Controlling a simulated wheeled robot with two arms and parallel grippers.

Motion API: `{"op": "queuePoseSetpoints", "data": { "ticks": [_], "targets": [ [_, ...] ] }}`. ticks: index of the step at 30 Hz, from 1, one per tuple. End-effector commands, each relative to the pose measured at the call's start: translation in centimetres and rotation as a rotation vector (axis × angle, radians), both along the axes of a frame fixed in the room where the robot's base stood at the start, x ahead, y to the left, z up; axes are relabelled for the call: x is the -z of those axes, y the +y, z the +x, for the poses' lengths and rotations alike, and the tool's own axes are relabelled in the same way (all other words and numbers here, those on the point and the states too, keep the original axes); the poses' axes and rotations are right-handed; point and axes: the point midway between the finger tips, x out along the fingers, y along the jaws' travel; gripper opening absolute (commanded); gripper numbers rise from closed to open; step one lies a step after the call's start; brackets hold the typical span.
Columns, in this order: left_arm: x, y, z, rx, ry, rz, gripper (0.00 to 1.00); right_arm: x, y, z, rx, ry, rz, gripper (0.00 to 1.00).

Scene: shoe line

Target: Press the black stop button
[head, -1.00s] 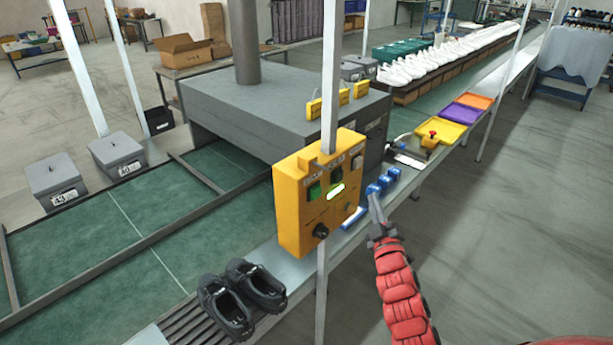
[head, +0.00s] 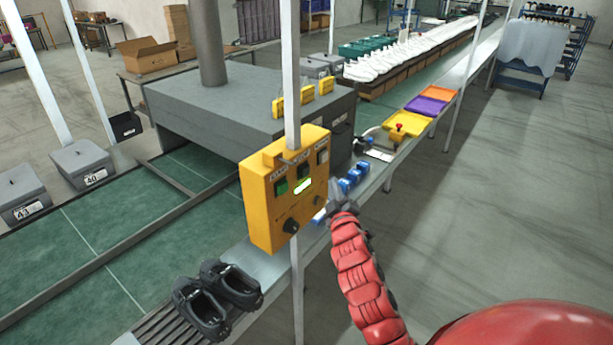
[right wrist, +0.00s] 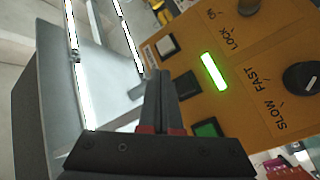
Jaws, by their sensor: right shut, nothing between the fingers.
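The yellow control box (head: 262,205) stands on a post in the head view, its panel facing right. The black stop button (right wrist: 187,84) sits between a white button (right wrist: 166,45) and a green button (right wrist: 207,128) in the right wrist view. My right gripper (right wrist: 160,74) is shut and empty. Its fingertips appear just left of the black button there; whether they touch it I cannot tell. In the head view the right gripper (head: 338,209) is beside the box's right edge, low on the panel side. My left gripper is not in view.
A lit green display (right wrist: 213,71) and a black speed knob (right wrist: 300,77) share the panel. Blue pieces (head: 354,176) lie on the conveyor edge behind the gripper. Black shoes (head: 217,297) rest at lower left. The floor on the right is open.

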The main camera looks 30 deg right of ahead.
Motion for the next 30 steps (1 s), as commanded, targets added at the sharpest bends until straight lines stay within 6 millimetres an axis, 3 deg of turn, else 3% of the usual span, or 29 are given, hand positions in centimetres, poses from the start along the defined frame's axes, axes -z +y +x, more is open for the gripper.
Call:
{"op": "queuePoseSetpoints", "data": {
  "ticks": [6,12,30],
  "targets": [
    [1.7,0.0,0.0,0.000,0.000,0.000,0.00,0.2,1.4,2.9,-0.004,-0.003,0.002,0.00],
    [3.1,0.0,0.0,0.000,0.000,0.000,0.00,0.4,1.9,4.6,0.000,0.001,0.001,0.00],
    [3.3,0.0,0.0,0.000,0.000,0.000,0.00,0.1,2.2,5.2,0.000,0.001,0.001,0.00]
  ]
}}
